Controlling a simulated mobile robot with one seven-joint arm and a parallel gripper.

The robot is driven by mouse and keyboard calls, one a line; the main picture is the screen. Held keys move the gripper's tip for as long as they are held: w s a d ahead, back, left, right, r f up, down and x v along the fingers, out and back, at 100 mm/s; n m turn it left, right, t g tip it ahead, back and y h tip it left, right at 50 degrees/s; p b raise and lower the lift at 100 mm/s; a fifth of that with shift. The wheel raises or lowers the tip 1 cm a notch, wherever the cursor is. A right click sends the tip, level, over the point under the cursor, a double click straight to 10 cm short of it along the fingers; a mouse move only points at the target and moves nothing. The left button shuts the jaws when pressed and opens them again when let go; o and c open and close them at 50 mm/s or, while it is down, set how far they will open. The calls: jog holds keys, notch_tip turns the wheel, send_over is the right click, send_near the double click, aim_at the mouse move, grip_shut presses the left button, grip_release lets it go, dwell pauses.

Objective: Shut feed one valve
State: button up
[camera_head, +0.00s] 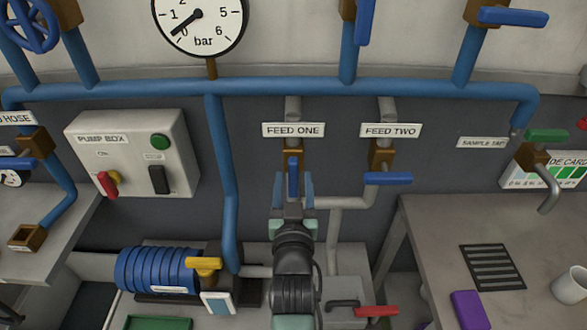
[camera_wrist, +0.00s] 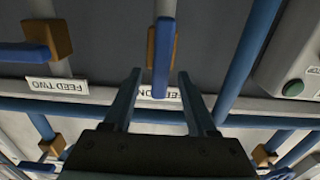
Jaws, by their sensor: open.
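The feed one valve has a brown body (camera_head: 292,157) below the FEED ONE sign (camera_head: 293,130). Its blue lever (camera_head: 293,176) lies in line with the vertical grey pipe. My gripper (camera_head: 293,184) is open, with one blue finger on each side of this lever. In the wrist view, which is upside down, the lever (camera_wrist: 163,55) shows between and beyond the two fingertips, with a gap on both sides. Whether the lever is deep between the fingers or just in front of them is hard to tell.
The feed two valve (camera_head: 381,158) is close to the right, its blue lever (camera_head: 388,179) crosswise. A blue vertical pipe (camera_head: 222,180) runs on the left, beside the pump box (camera_head: 135,155). A blue ribbed motor (camera_head: 155,270) sits lower left. A grey table (camera_head: 440,240) is at right.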

jog(key=shift+w, duration=1.5)
grip_shut()
